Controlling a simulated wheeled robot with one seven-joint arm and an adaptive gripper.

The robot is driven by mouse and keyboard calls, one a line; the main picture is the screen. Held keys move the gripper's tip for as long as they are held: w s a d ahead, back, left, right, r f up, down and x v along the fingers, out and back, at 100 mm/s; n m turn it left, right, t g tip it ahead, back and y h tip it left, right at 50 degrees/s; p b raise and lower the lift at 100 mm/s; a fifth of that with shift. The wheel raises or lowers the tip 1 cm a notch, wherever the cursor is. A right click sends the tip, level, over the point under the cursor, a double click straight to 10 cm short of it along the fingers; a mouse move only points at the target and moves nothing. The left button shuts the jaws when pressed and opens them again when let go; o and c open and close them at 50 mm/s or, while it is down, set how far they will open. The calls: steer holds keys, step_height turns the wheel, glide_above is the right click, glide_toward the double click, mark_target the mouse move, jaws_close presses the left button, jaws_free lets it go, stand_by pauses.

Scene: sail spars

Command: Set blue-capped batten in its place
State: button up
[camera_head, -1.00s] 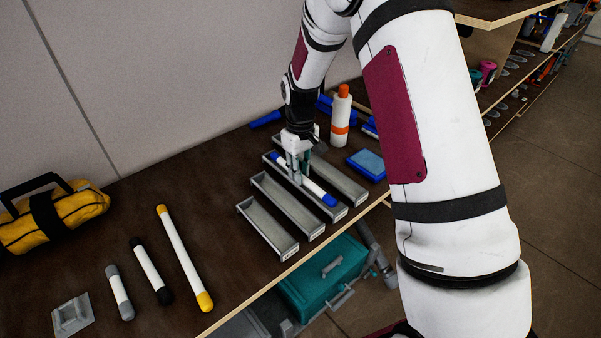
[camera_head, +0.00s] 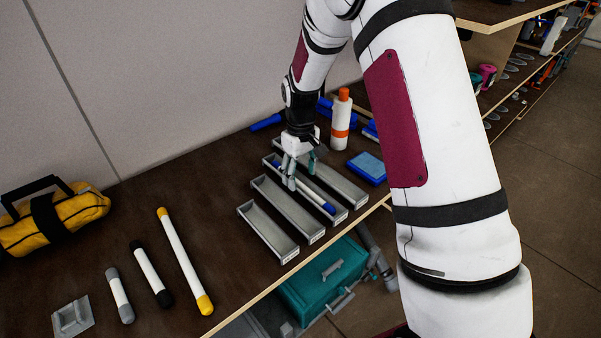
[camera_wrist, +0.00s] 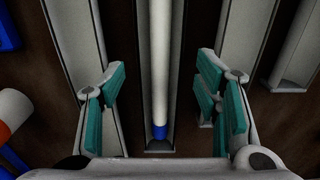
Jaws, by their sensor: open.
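The blue-capped batten (camera_head: 314,200) is a white rod with blue ends. It lies lengthwise in one of the long grey trays (camera_head: 341,216), the third from the left in the head view. In the wrist view the batten (camera_wrist: 160,75) runs down the middle of its tray, with a blue cap at the near end. My gripper (camera_head: 299,179) is over this tray. Its teal-padded fingers (camera_wrist: 164,100) are spread wide, with the batten between them in the picture and clear of both pads.
Empty grey trays (camera_head: 268,231) lie on both sides. Yellow-capped (camera_head: 185,262), black-capped (camera_head: 151,274) and grey-capped (camera_head: 120,296) rods lie on the table to the left. A white bottle with orange cap (camera_head: 340,121) and a blue box (camera_head: 366,168) stand close on the right.

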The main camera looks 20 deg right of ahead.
steer(key=shift+r, duration=0.15)
step_height(320, 180, up, 8)
steer(key=p, duration=0.2)
stand_by(0.4)
stand_by(0.5)
steer(key=s+a+r+m+t, duration=0.1)
steer(key=s+r+m+t, duration=0.1)
steer(key=s+r, duration=1.3)
steer(key=s+r+m+t, duration=0.1)
steer(key=s+r, duration=0.1)
steer(key=s, duration=0.7)
steer(key=s+a+r+m+t, duration=0.1)
steer(key=s+r+t, duration=0.1)
steer(key=s, duration=0.6)
steer(key=shift+s+r, duration=0.35)
steer(key=shift+r, duration=0.3)
